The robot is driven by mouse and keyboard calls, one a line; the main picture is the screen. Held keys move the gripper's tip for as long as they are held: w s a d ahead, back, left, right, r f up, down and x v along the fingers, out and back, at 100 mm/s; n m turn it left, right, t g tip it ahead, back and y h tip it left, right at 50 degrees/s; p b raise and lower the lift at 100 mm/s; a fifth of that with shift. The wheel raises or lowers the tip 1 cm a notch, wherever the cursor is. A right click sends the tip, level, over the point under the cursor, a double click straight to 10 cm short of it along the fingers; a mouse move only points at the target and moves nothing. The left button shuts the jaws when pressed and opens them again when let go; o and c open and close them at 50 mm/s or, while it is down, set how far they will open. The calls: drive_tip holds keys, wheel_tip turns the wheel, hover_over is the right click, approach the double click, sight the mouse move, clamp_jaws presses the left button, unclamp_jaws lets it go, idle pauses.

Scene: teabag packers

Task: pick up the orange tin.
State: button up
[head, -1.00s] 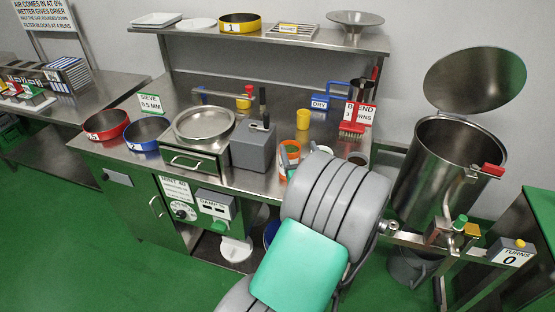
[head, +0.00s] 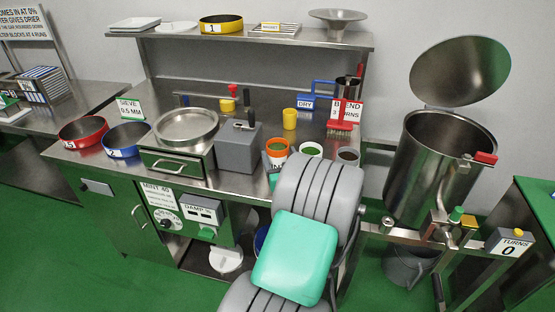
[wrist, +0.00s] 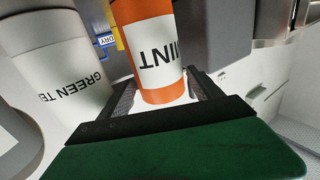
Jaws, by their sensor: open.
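The orange tin (head: 277,152) stands on the steel bench in the head view, with a white label band and dark lettering. In the wrist view the orange tin (wrist: 148,15) is close up, its label reading "MINT" upside down. My gripper (wrist: 163,90) is open, with one dark finger on each side of the tin's near end. Whether the fingers touch the tin cannot be told. In the head view my grey arm hides most of the gripper and the lower part of the tin.
A white tin with green contents (head: 311,150) stands just right of the orange tin; its "GREEN TE" label shows in the wrist view (wrist: 68,75). A third tin (head: 348,156) is further right. A grey block (head: 239,150) stands left. A yellow cup (head: 290,119) is behind.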

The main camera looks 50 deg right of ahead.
sight(275, 145)
drive_tip(key=x, duration=0.3)
drive_tip(key=shift+w+d+p, duration=0.1)
drive_tip(key=shift+p, duration=0.25)
drive_tip(key=c, duration=1)
drive_tip(key=shift+c, duration=0.8)
drive_tip(key=shift+r, duration=0.1)
